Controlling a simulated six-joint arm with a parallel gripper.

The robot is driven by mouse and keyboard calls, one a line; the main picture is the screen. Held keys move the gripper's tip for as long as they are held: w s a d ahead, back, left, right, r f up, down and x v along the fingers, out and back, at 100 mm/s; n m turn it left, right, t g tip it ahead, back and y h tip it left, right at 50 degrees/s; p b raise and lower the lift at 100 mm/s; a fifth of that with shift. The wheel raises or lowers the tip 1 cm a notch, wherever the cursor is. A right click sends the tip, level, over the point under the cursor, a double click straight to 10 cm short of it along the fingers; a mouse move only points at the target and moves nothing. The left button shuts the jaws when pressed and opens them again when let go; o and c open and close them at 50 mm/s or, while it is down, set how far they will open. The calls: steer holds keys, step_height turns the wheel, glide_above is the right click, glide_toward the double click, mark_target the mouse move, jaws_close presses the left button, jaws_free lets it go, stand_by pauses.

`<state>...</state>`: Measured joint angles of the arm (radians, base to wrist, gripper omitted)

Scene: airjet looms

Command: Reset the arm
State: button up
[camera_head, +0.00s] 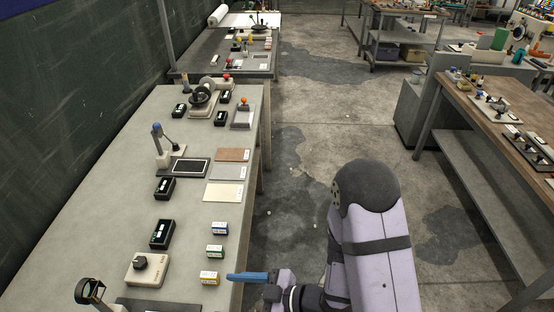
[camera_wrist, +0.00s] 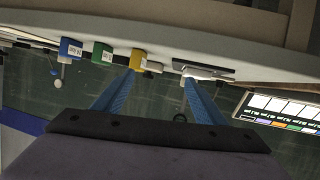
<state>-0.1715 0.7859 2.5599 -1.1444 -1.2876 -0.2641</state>
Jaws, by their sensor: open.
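My gripper (camera_head: 247,277) is at the bottom of the head view, at the right edge of the near grey table (camera_head: 200,130). Its blue fingers point left toward a small yellow box (camera_head: 209,278), with a gap between. In the wrist view my gripper (camera_wrist: 158,77) shows two blue fingers spread apart with nothing held between them. My arm is bent, with its large lilac link over the floor right of the table. The wrist picture is upside down, and the yellow box (camera_wrist: 138,60) shows near the left fingertip.
A green box (camera_head: 215,251) and a blue box (camera_head: 219,228) stand in line behind the yellow one. A beige knob unit (camera_head: 148,270) and black devices (camera_head: 162,234) sit further left. A brown-topped bench (camera_head: 500,95) is at the right. The floor aisle (camera_head: 310,110) between is clear.

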steer(key=w+d+f+m+t+h+b, duration=0.1)
steer(key=w+d+f+m+t+h, duration=0.25)
steer(key=w+d+h, duration=0.6)
steer(key=s+d+r+m+g+h+b, duration=0.15)
steer(key=d+m+h, duration=0.4)
steer(key=d, duration=0.95)
steer(key=s+d+r+m+g+y, duration=0.15)
steer(key=s+r+m+g, duration=0.25)
steer(key=s+m, duration=0.45)
step_height(320, 180, up, 17)
steer(key=s+p, duration=0.2)
steer(key=p, duration=1.3)
steer(key=shift+s+d+n+g+p, duration=0.2)
steer(key=shift+d+n+g+p, duration=0.1)
steer(key=shift+n+p, duration=0.15)
steer(key=shift+f, duration=0.15)
